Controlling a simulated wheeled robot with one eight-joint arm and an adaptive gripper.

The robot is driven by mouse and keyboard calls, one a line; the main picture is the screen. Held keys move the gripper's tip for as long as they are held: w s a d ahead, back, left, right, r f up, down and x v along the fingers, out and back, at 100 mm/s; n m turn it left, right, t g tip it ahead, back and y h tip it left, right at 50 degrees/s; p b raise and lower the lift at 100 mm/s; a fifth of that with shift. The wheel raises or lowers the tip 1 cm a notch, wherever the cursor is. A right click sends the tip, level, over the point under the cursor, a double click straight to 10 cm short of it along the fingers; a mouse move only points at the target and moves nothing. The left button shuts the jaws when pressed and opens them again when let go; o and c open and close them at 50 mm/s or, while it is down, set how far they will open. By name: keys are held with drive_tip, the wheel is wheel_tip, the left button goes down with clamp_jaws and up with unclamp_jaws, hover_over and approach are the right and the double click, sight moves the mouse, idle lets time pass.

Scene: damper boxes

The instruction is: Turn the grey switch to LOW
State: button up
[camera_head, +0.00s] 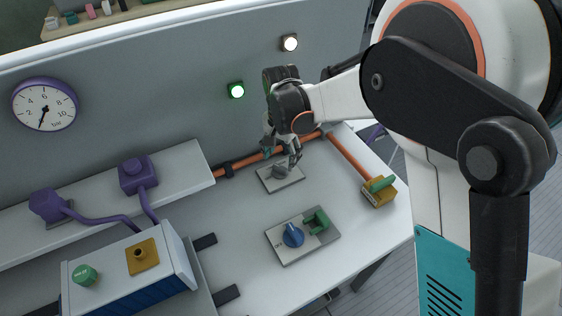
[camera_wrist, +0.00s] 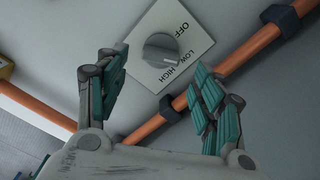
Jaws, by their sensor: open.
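The grey switch (camera_wrist: 160,54) is a round knob on a pale square plate (camera_wrist: 190,22) marked OFF, LOW and HIGH. In the wrist view the knob sits beyond and between my fingers, and its pointer direction is hard to tell. In the head view the grey switch (camera_head: 282,172) lies on the table, close under my gripper (camera_head: 283,155). My gripper is open and empty, with its teal-padded fingers spread apart in the wrist view (camera_wrist: 158,95). No contact with the knob is visible.
An orange pipe (camera_wrist: 255,50) runs beside the plate. A blue knob (camera_head: 292,235) and green handle (camera_head: 317,220) share a plate nearer the front. A yellow valve with a green lever (camera_head: 379,188) stands right.

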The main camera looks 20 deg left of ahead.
sight(281, 166)
wheel_tip(281, 166, up, 8)
idle(0.6)
